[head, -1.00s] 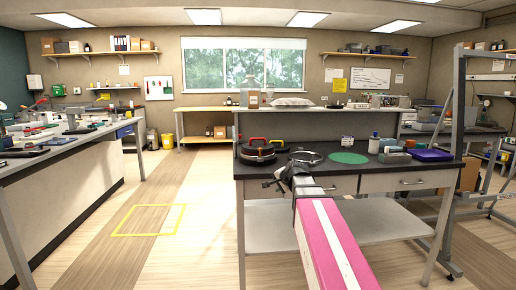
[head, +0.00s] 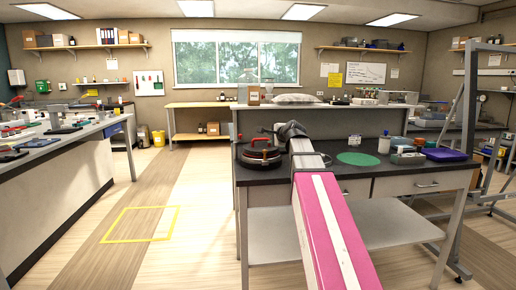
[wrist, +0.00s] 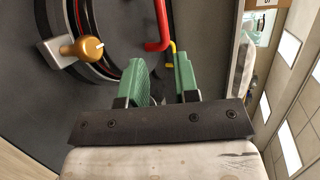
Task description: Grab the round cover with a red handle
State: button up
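The round cover with a red handle (head: 261,141) lies at the left end of the dark bench top in the head view. It is dark and low, and my arm partly hides that area. In the wrist view the red handle (wrist: 163,22) shows just beyond the fingertips. Beside it is a dark round rim with a brass knob (wrist: 82,47). My gripper (wrist: 162,62) has two green fingers standing apart with nothing between them. In the head view my gripper (head: 277,131) is above the covers' right side. Whether a finger touches the handle cannot be told.
A yellow handle (wrist: 172,52) shows close to the fingers in the wrist view. A raised grey shelf (head: 360,121) stands behind the bench top. A green disc (head: 358,158), small containers and a purple tray (head: 445,154) lie to the right.

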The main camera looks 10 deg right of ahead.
aim_at(262, 147)
jog(key=x, duration=1)
jog(key=shift+w+a, duration=0.2)
jog(key=shift+w, duration=0.05)
jog(key=shift+c, duration=0.3)
grip_shut()
